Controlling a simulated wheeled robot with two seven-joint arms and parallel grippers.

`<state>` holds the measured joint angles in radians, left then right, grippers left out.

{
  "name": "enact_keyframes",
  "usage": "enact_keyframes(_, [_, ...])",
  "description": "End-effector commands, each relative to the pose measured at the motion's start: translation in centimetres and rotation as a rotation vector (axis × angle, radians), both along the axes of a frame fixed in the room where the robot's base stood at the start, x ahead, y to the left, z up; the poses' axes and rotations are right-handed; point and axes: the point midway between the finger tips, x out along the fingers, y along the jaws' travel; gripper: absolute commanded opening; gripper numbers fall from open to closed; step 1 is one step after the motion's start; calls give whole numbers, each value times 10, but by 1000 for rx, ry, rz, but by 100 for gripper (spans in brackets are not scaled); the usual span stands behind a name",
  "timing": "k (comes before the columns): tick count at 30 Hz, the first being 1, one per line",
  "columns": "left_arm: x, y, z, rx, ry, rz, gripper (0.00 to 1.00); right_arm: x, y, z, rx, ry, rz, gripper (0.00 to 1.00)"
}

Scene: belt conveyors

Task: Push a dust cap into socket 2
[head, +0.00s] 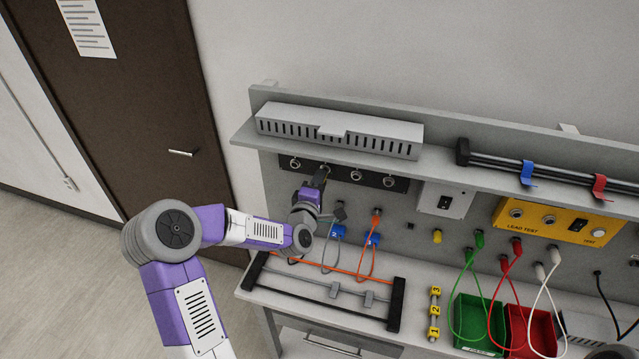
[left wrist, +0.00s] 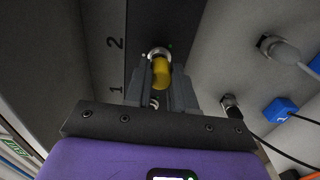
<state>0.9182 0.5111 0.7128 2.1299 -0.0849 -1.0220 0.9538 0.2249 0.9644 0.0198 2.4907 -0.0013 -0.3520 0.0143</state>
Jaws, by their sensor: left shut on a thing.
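In the left wrist view a yellow dust cap (left wrist: 160,76) is between the fingers of my left gripper (left wrist: 160,88), which is shut on it. Socket 1 (left wrist: 154,103) shows partly between the fingers. In the head view my left gripper (head: 320,178) is at the black socket strip (head: 341,174) under the shelf and covers part of it. My right gripper is not in view.
A grey shelf (head: 440,172) with a vented box (head: 340,130) overhangs the strip. Another yellow cap (head: 437,236) is on the panel. Green (head: 474,318) and red (head: 528,328) bins stand at the right.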

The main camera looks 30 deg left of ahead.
Motion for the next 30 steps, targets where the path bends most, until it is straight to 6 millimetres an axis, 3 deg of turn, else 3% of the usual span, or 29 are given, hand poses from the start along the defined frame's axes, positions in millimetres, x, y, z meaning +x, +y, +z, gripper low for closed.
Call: enact_keyframes(30, [2,0,1,1,-2,1,0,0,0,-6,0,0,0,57])
